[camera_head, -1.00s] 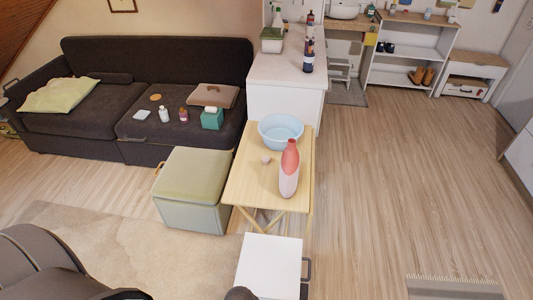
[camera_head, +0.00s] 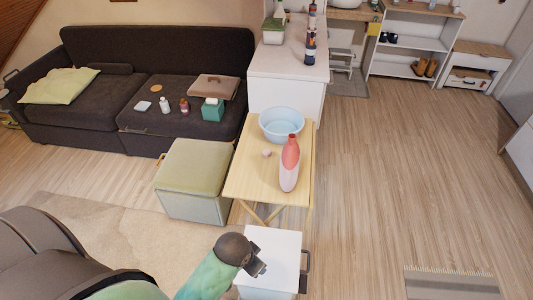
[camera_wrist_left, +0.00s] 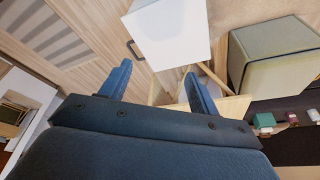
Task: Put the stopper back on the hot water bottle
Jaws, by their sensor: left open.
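My left gripper (camera_head: 258,267) is over the white box in front of the table, short of the bottle and stopper. In the left wrist view its two blue fingers (camera_wrist_left: 157,84) are spread with nothing between them. Bottle and stopper are not visible there. My right gripper is not in view.
A light-blue basin (camera_head: 281,126) stands at the table's back, behind the stopper. A green ottoman (camera_head: 194,180) is left of the table, and a white box (camera_head: 272,245) with a dark handle is in front. A white cabinet stands behind. Floor to the right is open.

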